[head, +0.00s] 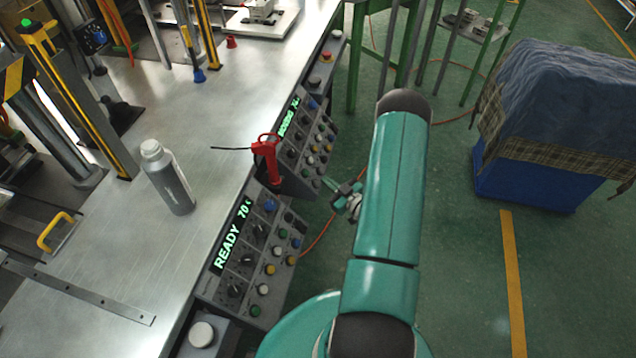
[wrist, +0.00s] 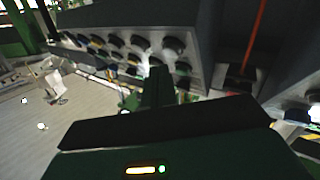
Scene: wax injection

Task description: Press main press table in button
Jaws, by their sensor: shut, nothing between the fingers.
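Two slanted control panels line the right edge of the steel table, with buttons and black knobs. The near panel (head: 215,287) has a green display reading "READY 70"; the far panel (head: 290,178) has a similar display. I cannot read which button is the table-in one. My gripper (head: 335,190) is shut and empty, just right of the far panel's lower end, apparently off the buttons. In the wrist view my gripper (wrist: 158,78) points at a panel face (wrist: 205,45) with rows of dark knobs and buttons; its tip overlaps the lower row, and contact cannot be told.
A red tool (head: 265,155) stands between the two panels, close to my gripper. A grey bottle (head: 170,180) stands on the steel table (head: 130,245). A cloth-covered blue crate (head: 530,185) is on the right. Green floor between is mostly clear.

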